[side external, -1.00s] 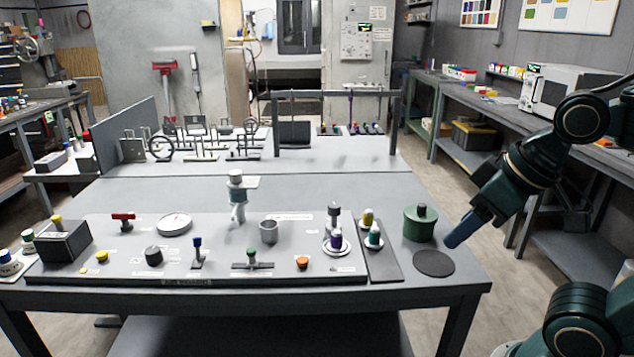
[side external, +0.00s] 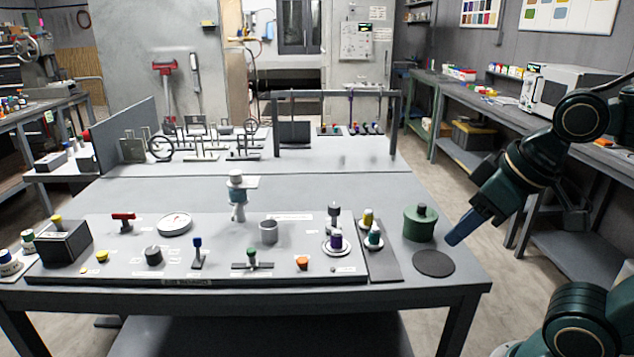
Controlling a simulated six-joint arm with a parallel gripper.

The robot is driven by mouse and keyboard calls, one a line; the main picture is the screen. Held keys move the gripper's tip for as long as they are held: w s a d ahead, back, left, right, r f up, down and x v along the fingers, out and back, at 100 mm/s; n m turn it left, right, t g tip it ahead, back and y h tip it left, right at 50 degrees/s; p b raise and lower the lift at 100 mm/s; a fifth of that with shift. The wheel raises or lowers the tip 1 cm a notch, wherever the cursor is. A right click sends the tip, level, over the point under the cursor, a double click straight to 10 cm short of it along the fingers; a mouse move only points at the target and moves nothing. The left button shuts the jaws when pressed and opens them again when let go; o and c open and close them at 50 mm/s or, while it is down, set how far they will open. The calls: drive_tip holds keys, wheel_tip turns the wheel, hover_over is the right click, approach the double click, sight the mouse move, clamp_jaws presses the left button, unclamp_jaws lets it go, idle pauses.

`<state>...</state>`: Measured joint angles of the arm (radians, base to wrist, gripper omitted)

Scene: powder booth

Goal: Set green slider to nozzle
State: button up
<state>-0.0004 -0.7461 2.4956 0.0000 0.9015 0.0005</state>
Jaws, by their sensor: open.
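The green slider (side external: 252,253) is a small green knob on a dark track (side external: 258,265) near the front middle of the grey panel (side external: 110,262). The track runs left to right, and the knob stands near its middle. Small white labels lie around the panel, but their text is too small to read, so I cannot tell which mark is the nozzle. My gripper (side external: 452,241) is at the right end of the table, above the dark round pad, far from the slider. It is seen edge-on and holds nothing visible.
A green canister (side external: 420,224) stands close to my gripper, behind the dark round pad (side external: 434,263). Bottles (side external: 374,237) stand right of the panel. A blue-topped lever (side external: 197,250) and an orange button (side external: 302,263) flank the slider.

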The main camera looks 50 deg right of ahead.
drive_tip(key=w+a+r+g, duration=0.15)
drive_tip(key=w+r, duration=0.35)
drive_tip(key=w, duration=0.5)
drive_tip(key=g, duration=0.4)
hover_over(251, 250)
wheel_tip(251, 250, down, 9)
drive_tip(key=shift+f, duration=0.2)
drive_tip(key=shift+f, duration=0.1)
wheel_tip(251, 250, down, 14)
drive_tip(key=shift+r, duration=0.2)
